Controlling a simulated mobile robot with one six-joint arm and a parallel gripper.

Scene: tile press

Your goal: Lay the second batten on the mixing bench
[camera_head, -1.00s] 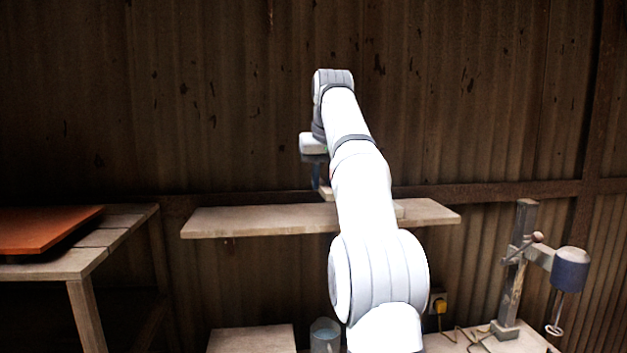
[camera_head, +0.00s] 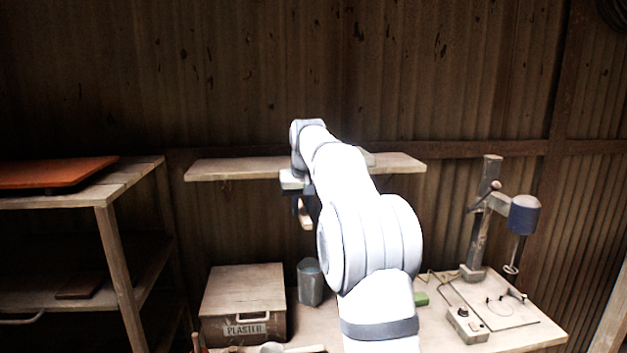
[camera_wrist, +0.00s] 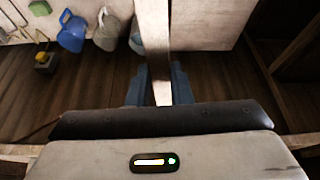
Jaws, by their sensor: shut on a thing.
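My gripper (camera_head: 303,194) is shut on a pale wooden batten (camera_head: 305,215), which hangs just below the wall shelf and above the mixing bench. In the wrist view the batten (camera_wrist: 153,35) runs lengthwise between the two fingers (camera_wrist: 160,88) and away from the palm, apparently clear of the bench. The mixing bench (camera_head: 545,335) runs along the bottom of the head view; my arm hides its middle. Another pale piece (camera_head: 369,159) shows on the wall shelf, partly behind my arm; I cannot tell whether it is a batten.
On the bench stand a plaster box (camera_head: 243,290), a grey pot (camera_head: 310,283), a green block (camera_head: 421,298) and a mixer stand (camera_head: 480,225). The wall shelf (camera_head: 235,170) is above. A rack (camera_head: 120,260) stands left. The wrist view shows a blue jug (camera_wrist: 72,35) and a pale jug (camera_wrist: 107,30).

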